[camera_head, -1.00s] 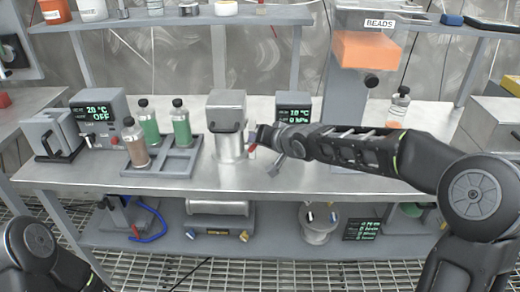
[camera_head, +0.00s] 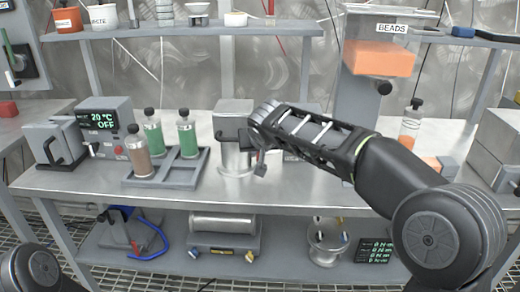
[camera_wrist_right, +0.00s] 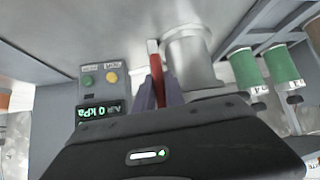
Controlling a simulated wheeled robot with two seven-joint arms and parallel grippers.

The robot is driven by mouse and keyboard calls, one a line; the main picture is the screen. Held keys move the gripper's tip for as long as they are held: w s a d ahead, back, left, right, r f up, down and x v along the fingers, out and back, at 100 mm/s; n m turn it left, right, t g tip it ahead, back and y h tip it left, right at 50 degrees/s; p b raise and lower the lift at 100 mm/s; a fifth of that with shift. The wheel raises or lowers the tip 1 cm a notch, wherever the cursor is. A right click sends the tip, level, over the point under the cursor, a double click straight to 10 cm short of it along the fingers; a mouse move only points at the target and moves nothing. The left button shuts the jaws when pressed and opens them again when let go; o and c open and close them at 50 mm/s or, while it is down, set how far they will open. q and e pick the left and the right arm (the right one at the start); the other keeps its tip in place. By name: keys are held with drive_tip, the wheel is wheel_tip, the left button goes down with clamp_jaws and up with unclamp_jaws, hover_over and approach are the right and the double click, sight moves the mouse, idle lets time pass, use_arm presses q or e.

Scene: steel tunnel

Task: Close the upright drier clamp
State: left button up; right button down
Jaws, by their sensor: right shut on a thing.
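The upright drier (camera_head: 234,157) is a silver cylinder with a grey block-shaped top, standing mid-bench; it also shows in the right wrist view (camera_wrist_right: 192,58). Its red clamp lever (camera_wrist_right: 156,75) stands beside the cylinder in that view. My right gripper (camera_wrist_right: 160,92) is shut on this lever, with one finger on either side of it. Whether the clamp is latched cannot be told. My left gripper is out of view.
A rack (camera_head: 168,175) with several bottles is left of the drier. A bead hopper (camera_head: 378,58) stands behind to the right.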

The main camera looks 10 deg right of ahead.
drive_tip(key=c, duration=1.4)
unclamp_jaws()
drive_tip(key=shift+c, duration=0.2)
drive_tip(key=v, duration=0.7)
drive_tip(key=shift+s+r, duration=0.2)
drive_tip(key=shift+s, duration=0.05)
